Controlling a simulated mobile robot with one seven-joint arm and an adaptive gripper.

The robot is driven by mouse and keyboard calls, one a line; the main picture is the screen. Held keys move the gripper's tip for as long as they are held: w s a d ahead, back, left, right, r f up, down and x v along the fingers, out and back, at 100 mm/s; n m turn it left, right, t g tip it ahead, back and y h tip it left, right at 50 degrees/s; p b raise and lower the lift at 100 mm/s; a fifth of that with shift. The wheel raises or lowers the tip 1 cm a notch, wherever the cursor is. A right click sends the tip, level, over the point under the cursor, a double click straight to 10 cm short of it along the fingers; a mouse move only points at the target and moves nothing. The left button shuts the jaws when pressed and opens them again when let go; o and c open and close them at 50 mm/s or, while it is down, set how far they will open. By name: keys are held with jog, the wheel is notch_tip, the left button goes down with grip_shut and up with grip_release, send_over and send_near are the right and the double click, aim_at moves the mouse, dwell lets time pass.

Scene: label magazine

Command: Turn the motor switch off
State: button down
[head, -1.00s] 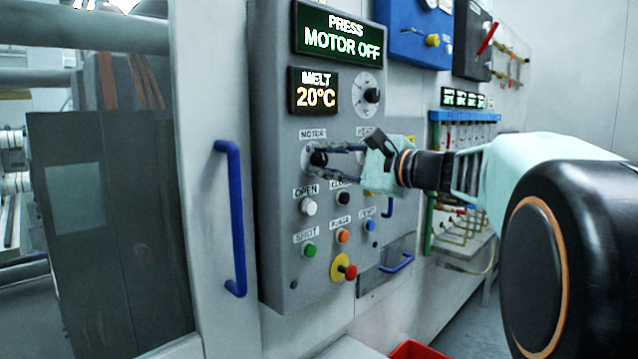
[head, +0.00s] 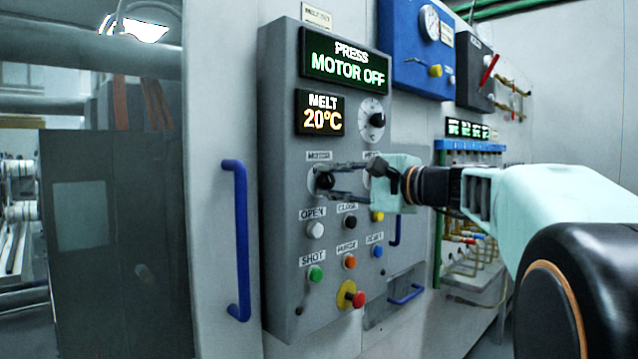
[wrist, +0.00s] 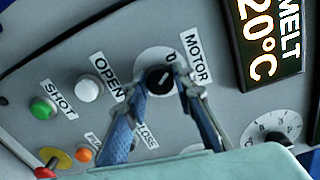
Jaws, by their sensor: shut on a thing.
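The motor switch (head: 324,181) is a black round knob on a pale plate, under the MOTOR label on the grey control panel (head: 283,240). It also shows in the wrist view (wrist: 159,78), between my fingertips. My gripper (head: 330,181) reaches in from the right and is shut on the knob, one finger on each side. In the wrist view my gripper (wrist: 166,72) partly covers the plate around the knob. The green display (head: 345,62) above reads "PRESS MOTOR OFF".
White OPEN (head: 315,230), black CLOSE (head: 350,222) and green SHOT (head: 315,273) buttons sit below the switch. A red emergency button (head: 358,299) is lower down. A blue door handle (head: 238,240) stands to the left. The melt display (head: 320,113) reads 20°C.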

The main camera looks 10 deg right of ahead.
jog(key=c, duration=1.6)
grip_release()
jog(key=v, duration=1.2)
